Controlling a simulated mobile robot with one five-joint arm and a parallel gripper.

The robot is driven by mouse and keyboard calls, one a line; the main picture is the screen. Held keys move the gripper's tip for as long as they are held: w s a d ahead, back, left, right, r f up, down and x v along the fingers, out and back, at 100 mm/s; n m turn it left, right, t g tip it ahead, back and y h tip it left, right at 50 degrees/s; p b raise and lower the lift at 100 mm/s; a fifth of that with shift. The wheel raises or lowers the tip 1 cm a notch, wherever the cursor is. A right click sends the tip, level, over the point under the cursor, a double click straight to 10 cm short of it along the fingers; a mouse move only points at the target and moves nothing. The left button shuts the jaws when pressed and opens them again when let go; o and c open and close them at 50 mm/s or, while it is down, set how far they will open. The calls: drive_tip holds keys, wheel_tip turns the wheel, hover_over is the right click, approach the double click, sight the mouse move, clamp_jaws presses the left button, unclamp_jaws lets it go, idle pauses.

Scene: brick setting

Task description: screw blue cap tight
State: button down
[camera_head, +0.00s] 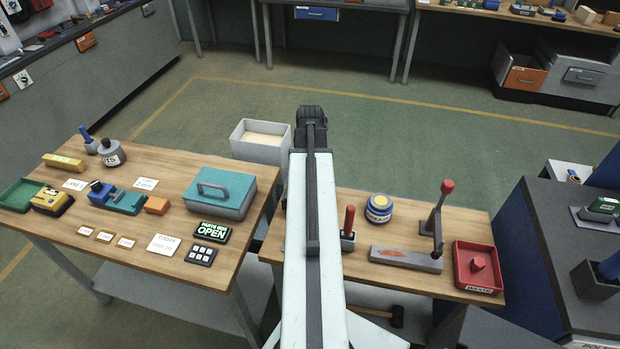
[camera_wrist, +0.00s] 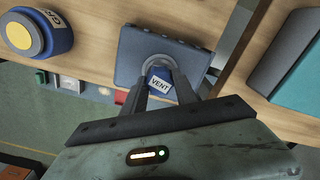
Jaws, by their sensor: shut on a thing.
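In the wrist view a blue cap (camera_wrist: 160,72) sits between the fingers of my gripper (camera_wrist: 161,75), which is shut on it. A white VENT label (camera_wrist: 159,85) shows at the cap, and a light grey ring is partly visible around it. Behind them is a dark blue-grey plate (camera_wrist: 130,55) on the wooden bench top. How far the cap is seated cannot be told. In the head view my arm covers the gripper, the cap and most of the plate.
A blue jar with a yellow top (camera_wrist: 22,35) stands near the plate; it also shows in the head view (camera_head: 379,208). Right of it are an upright lever with a red knob (camera_head: 447,187) and a red tray (camera_head: 478,267). A teal-lidded box (camera_head: 220,192) stands on the left table.

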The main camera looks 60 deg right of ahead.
drive_tip(key=shift+m, duration=0.5)
drive_tip(key=shift+c, duration=2.4)
unclamp_jaws()
wheel_tip(320, 180, up, 6)
drive_tip(key=p, duration=0.6)
drive_tip(key=shift+r, duration=0.1)
